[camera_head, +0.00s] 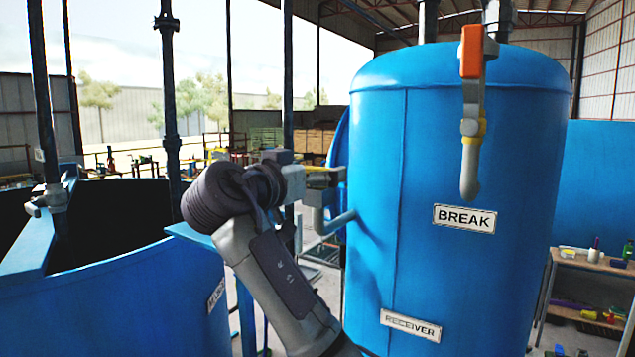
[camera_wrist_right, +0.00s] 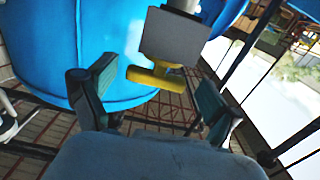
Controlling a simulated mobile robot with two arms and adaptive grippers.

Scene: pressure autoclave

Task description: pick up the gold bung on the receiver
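The blue receiver tank (camera_head: 385,270), with a RECEIVER label low on its front, stands right of centre in the head view. The gold bung (camera_wrist_right: 155,79) shows in the right wrist view as a small yellow T-shaped piece below a grey block (camera_wrist_right: 173,38) by the blue tank. My right gripper (camera_wrist_right: 153,84) is open, with its dark pads on either side of the bung. Gaps show between the bung and both pads. In the head view my right arm reaches up to the tank's left side, and its wrist hides most of the gripper. My left gripper is out of view.
A valve with an orange handle (camera_head: 471,52) and a downward spout hangs on the tank's front, above the BREAK label (camera_head: 464,219). A bent pipe (camera_head: 335,221) sticks out on the tank's left. An open blue vat (camera_head: 150,300) stands at left, a cluttered bench (camera_head: 590,263) at right.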

